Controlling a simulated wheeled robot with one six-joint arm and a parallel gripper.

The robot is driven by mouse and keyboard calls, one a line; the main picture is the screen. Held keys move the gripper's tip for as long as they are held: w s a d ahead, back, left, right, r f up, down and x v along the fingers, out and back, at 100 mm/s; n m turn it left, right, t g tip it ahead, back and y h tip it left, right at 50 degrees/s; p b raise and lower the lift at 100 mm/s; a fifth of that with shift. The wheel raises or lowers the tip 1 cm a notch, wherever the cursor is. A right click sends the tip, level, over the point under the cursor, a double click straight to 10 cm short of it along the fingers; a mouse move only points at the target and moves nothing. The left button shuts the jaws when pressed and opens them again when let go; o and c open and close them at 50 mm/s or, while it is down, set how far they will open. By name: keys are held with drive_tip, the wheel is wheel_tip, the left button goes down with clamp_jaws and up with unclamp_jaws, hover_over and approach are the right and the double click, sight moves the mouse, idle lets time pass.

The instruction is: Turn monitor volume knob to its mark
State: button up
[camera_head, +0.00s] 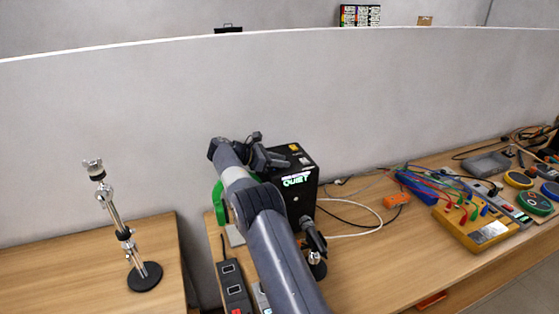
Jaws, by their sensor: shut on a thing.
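The monitor is a black box (308,166) on the wooden table, with a lit green and white display (296,180) on its front that reads "QUIET". My gripper (279,160) reaches in from the left at the box's upper left edge. It is shut on the volume knob there. The knob and its mark are hidden behind my gripper and wrist, so I cannot see how it is turned. My own arm crosses the box's left side and lower front.
A green object (219,203) stands left of the box, partly behind my arm. A dark device on a small stand (313,238) is close at its front right. A power strip (234,287) lies in front. Cables, an orange block (396,201) and a yellow unit (474,227) are to the right.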

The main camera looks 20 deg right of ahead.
drive_tip(key=shift+r, duration=0.1)
idle(0.6)
drive_tip(key=o, duration=0.9)
drive_tip(key=shift+o, duration=0.2)
drive_tip(key=shift+g, duration=0.3)
drive_tip(key=shift+n+t, duration=0.5)
drive_tip(key=shift+t, duration=0.4)
